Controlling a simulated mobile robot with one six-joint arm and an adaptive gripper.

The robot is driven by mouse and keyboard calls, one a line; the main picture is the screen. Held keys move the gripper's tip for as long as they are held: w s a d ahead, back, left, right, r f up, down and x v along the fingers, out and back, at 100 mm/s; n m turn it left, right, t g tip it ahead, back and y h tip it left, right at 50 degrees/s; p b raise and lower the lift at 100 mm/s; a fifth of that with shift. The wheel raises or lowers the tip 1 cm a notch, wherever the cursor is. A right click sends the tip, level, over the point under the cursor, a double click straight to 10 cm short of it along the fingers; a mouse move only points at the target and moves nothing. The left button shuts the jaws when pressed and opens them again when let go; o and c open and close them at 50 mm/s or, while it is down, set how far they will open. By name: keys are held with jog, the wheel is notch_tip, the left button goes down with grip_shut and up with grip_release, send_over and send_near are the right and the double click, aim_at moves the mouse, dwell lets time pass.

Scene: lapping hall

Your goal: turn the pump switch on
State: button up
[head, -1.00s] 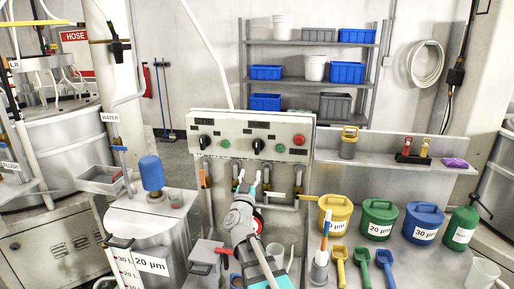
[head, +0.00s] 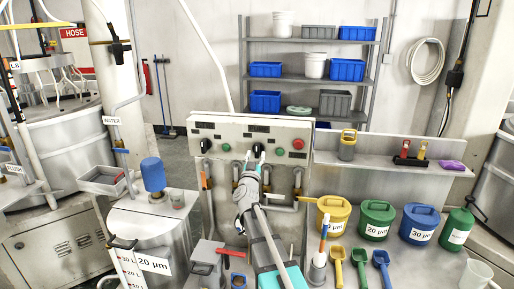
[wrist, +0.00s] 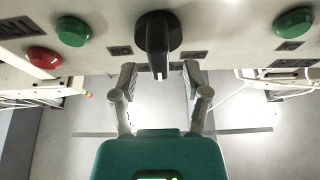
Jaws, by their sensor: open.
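A grey control panel (head: 320,128) carries two black rotary switches, a left one (head: 206,146) and a right one (head: 258,146). Their labels are too small to read, so I cannot tell which is marked pump. My gripper (head: 254,158) is open and empty, just at the right switch. In the wrist view the black switch handle (wrist: 157,45) stands lengthwise between the two spread fingers (wrist: 158,75), slightly beyond their tips. I see no clear contact. In the head view my fingertips partly cover this switch.
Green (wrist: 72,30) and red (wrist: 43,57) buttons lie to one side of the switch, another green button (wrist: 294,22) to the other. Pipes and valves (head: 296,185) hang below the panel. Yellow (head: 333,214), green and blue tubs stand to the right.

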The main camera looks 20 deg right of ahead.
jog(key=shift+p+x, duration=0.35)
jog(key=shift+x, duration=1.1)
grip_shut()
